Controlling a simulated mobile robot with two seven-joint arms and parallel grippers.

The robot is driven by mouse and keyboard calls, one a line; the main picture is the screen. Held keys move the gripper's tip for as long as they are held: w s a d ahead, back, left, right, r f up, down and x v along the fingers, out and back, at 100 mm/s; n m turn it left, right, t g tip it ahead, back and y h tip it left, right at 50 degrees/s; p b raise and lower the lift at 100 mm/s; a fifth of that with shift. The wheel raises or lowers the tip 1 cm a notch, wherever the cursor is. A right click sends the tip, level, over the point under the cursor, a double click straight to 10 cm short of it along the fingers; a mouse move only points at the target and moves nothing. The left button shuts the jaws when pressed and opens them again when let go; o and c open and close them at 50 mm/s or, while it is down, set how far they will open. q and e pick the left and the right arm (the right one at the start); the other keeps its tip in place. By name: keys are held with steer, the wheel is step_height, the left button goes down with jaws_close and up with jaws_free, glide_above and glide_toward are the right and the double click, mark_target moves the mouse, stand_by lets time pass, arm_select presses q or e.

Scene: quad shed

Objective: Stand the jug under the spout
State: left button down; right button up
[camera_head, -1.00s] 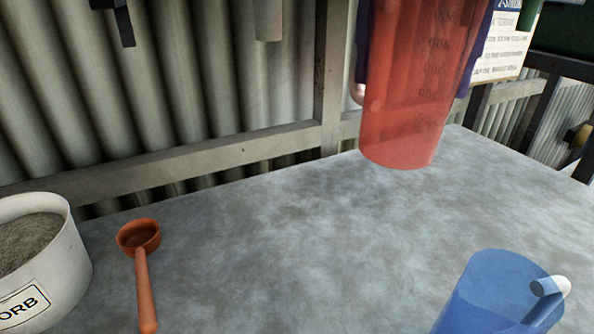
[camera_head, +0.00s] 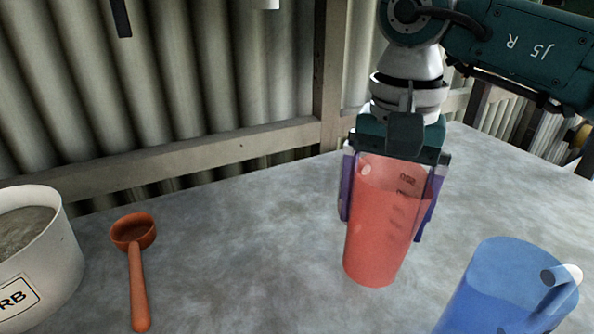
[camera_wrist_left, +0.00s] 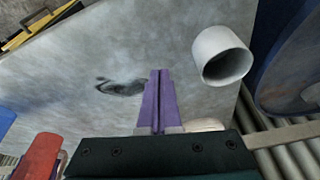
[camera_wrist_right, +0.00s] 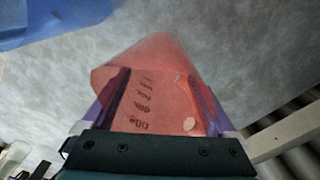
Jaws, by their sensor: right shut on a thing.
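A translucent red jug (camera_head: 374,245) with a dark scale is roughly upright over the bench, right of the middle in the head view. My right gripper (camera_head: 388,215) is shut on it, one purple finger on each side. I cannot tell whether its base touches the bench. The right wrist view shows the jug (camera_wrist_right: 150,95) between the fingers. My left gripper (camera_wrist_left: 158,100) is shut and empty in the left wrist view. That view also shows a white hollow cylinder (camera_wrist_left: 222,57) beside a large blue round object (camera_wrist_left: 290,65). I cannot tell whether either bears the spout.
A blue jug (camera_head: 495,285) with a pale-ended handle stands near, right of the red jug. A white tub (camera_head: 55,255) of grey granules stands at the left, beside an orange scoop (camera_head: 139,285). The bench (camera_head: 240,250) is clear between scoop and red jug. A corrugated wall is behind.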

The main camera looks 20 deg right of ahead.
steer(key=shift+f, duration=0.8)
steer(key=shift+f, duration=0.25)
steer(key=o, duration=1.1)
steer(key=shift+r, duration=0.1)
steer(key=shift+c, duration=0.2)
